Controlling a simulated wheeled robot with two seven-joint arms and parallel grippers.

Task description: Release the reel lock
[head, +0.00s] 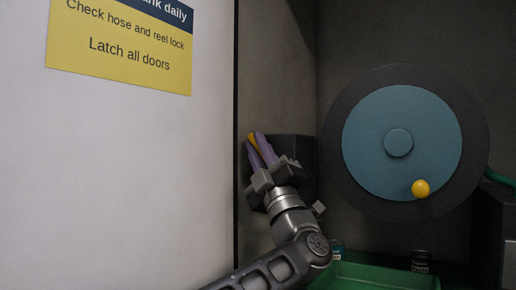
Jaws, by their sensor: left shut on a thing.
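My left gripper (258,146) is near the picture's middle, at the grey compartment's left wall. The reel (430,115), a blue disc in a wide dark rim, is at the right. It has a round blue hub (398,142) and a yellow knob (420,188) low on its face. My right gripper is not in view.
A white panel with a yellow and blue sign (120,45) fills the left. A green tray (375,276) lies below the reel, with a dark can (420,260) and another can (337,249) near it. A green hose (499,178) runs at the right edge.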

